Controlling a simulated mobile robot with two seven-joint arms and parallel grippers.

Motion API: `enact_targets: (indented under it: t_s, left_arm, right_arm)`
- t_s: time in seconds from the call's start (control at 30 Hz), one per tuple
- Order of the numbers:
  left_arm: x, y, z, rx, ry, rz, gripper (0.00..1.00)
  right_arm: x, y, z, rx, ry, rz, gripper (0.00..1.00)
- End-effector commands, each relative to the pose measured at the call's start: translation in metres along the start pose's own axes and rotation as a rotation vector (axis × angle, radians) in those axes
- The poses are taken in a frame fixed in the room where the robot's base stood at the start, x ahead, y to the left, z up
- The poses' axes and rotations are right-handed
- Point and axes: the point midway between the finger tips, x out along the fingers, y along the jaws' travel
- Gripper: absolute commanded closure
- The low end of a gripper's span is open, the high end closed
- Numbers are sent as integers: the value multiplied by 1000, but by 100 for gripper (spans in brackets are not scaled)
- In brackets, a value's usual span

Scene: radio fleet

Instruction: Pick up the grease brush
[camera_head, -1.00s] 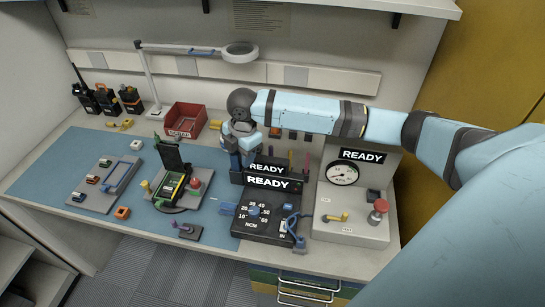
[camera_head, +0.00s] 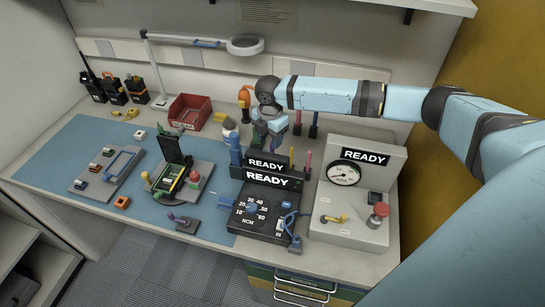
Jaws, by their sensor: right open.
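My right gripper (camera_head: 267,141) is open and points down behind the black torque tester (camera_head: 262,222), over the row of upright tools at the back of the bench. Upright handles stand near it: a blue one (camera_head: 235,147) to its left, a yellow one (camera_head: 291,157) and a pink one (camera_head: 308,160) to its right. I cannot tell which of these, if any, is the grease brush. The gripper and arm hide part of the row, and I see nothing held between the fingers. My left gripper is not in view.
A grey gauge station (camera_head: 350,229) with a red button stands at the right. A red bin (camera_head: 190,112), a radio fixture (camera_head: 174,180) and a grey tray (camera_head: 107,171) stand to the left. A magnifier lamp (camera_head: 245,45) reaches over the back.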

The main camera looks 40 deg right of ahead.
Motion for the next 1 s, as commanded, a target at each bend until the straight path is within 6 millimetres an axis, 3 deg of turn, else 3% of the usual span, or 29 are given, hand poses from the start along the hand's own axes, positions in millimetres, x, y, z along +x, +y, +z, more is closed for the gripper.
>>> enact_targets:
  t_s: [0.4,0.7,0.9,1.0]
  left_arm:
    - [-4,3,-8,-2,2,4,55]
    - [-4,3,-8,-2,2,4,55]
    - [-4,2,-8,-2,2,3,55]
    - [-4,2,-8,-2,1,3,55]
  right_arm:
    - [48,-6,2,0,2,0,54]
    - [54,-6,2,0,1,1,54]
    - [54,-6,2,0,1,1,100]
    - [54,-6,2,0,1,1,100]
